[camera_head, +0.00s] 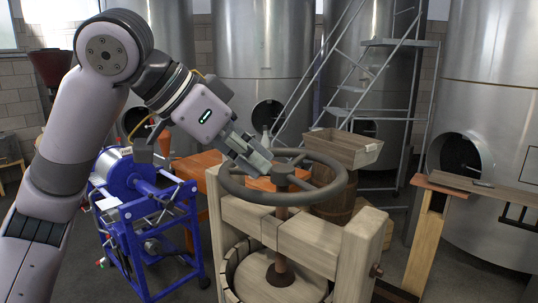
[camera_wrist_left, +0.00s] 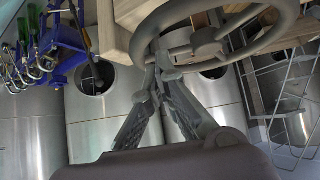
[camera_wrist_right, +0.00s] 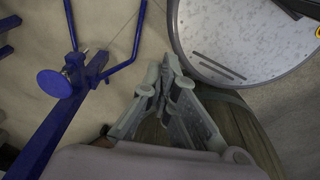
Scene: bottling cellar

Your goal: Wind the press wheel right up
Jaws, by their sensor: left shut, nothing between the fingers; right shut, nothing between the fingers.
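The press wheel (camera_head: 338,180) is a dark grey spoked ring on a rusty screw (camera_head: 283,215), a short way above the press's wooden crossbeam (camera_head: 305,243). Below the beam, the screw runs down to a pale round plate (camera_head: 305,285) inside the slatted basket. My left gripper (camera_head: 264,164) is shut and empty, its fingertips over the far left part of the wheel, left of the hub. The left wrist view shows the fingertips (camera_wrist_left: 165,70) close to the wheel rim (camera_wrist_left: 147,35); whether they touch is unclear. My right gripper (camera_wrist_right: 170,72) is shut and empty, outside the head view.
A blue-framed machine (camera_head: 125,180) stands left of the press. A wooden trough (camera_head: 340,148) lies behind the wheel, over a barrel (camera_head: 340,204). Steel tanks (camera_head: 262,60) and a metal stair (camera_head: 400,43) stand behind. A wooden bench (camera_head: 480,190) is at the right.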

